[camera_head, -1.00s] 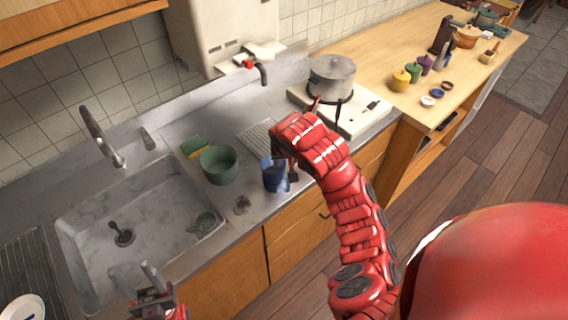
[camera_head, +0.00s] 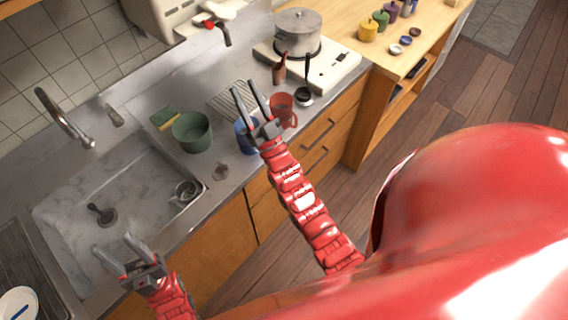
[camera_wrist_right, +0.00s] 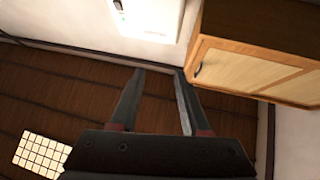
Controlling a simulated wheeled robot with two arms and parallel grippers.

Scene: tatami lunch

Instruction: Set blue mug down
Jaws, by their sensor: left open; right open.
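The blue mug (camera_head: 244,141) stands on the grey counter in the head view, right of the green pot. My right gripper partly hides it. My right gripper (camera_head: 247,88) is open, its fingers pointing up and away in front of the mug, with nothing between them. In the right wrist view its two fingers (camera_wrist_right: 160,75) are apart and empty, and the mug is not seen there. My left gripper (camera_head: 113,247) is open and empty over the front edge of the sink.
A red mug (camera_head: 284,109) stands right of the blue mug. A green pot (camera_head: 192,132) stands to its left, near the sink (camera_head: 75,205). A wire rack (camera_head: 229,99) lies behind. A steel pot (camera_head: 298,32) sits on the white stove (camera_head: 335,66) with a dark ladle (camera_head: 304,96) near it.

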